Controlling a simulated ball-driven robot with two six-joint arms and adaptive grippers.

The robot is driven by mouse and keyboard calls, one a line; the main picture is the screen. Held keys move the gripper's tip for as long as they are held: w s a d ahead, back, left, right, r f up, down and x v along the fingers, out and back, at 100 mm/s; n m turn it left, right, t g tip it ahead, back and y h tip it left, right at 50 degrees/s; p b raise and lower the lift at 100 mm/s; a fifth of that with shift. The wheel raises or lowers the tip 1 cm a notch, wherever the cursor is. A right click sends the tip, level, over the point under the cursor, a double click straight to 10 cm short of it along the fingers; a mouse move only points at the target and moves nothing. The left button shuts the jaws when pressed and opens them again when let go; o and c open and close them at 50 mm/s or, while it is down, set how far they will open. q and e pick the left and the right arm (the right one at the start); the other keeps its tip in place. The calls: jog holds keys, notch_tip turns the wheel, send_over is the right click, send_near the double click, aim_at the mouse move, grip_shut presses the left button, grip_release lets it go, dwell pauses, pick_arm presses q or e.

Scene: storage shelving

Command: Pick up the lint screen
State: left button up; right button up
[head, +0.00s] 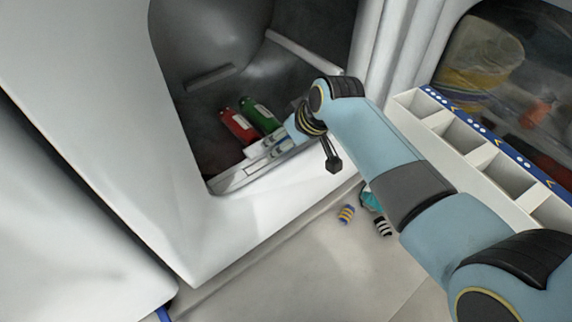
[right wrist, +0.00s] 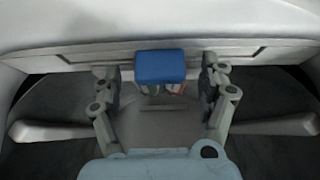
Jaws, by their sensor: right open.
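A small blue block, which looks like the handle of the lint screen (right wrist: 160,67), sits at the lip of the dryer opening in the right wrist view. The fingers of my right gripper (right wrist: 160,82) stand apart on either side of it, with gaps, so the gripper is open. In the head view my right gripper (head: 262,148) reaches into the lower right of the opening, over the lip. The lint screen is mostly hidden there by the gripper. My left gripper is not in view.
A red item (head: 238,127) and a green item (head: 259,115) lie inside the dark drum, just beyond the gripper. Striped items (head: 346,214) and a teal one (head: 371,201) lie on the floor. A white divided bin (head: 421,103) stands at right.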

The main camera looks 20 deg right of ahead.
jog(key=shift+r, duration=0.1)
jog(key=c, duration=1.6)
